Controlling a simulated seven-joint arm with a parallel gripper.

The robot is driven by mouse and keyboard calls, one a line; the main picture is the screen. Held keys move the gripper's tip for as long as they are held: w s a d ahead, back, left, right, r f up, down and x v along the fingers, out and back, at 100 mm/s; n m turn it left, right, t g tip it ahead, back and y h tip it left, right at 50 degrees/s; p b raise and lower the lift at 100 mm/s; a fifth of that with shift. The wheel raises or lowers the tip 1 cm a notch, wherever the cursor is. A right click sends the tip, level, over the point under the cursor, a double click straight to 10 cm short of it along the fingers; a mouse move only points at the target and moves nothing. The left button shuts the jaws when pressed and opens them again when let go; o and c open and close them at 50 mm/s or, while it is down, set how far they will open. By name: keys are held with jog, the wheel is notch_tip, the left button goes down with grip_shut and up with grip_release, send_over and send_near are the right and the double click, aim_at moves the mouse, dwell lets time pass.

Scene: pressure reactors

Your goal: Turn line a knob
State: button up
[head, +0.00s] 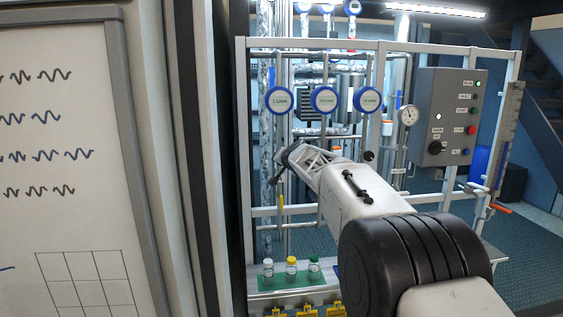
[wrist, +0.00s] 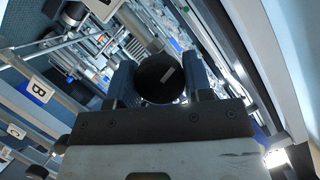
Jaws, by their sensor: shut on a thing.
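In the wrist view a round black knob (wrist: 160,80) with a short pale mark on its face sits between the two fingers of my gripper (wrist: 161,84). The fingers are shut on its sides. Its own label is not visible; plates marked B (wrist: 36,89) and C (wrist: 14,131) show to the left, so it appears to be the line A knob. In the head view my gripper (head: 288,157) is at the left part of the reactor frame, below the leftmost round display (head: 279,99). The knob is not clearly visible there.
A grey control box (head: 445,115) and a gauge (head: 409,115) are at the right of the frame. Bottles with white, yellow and green caps stand on a green tray (head: 314,287) below. A whiteboard (head: 60,150) fills the left side.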

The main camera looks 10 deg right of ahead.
jog(key=shift+m+y, duration=0.5)
jog(key=shift+m, duration=0.4)
jog(key=shift+t, duration=0.3)
jog(key=o, duration=0.9)
jog(key=shift+s+d, duration=0.1)
jog(key=shift+s, duration=0.15)
jog(key=shift+v, duration=3.7)
jog(key=shift+r, duration=0.15)
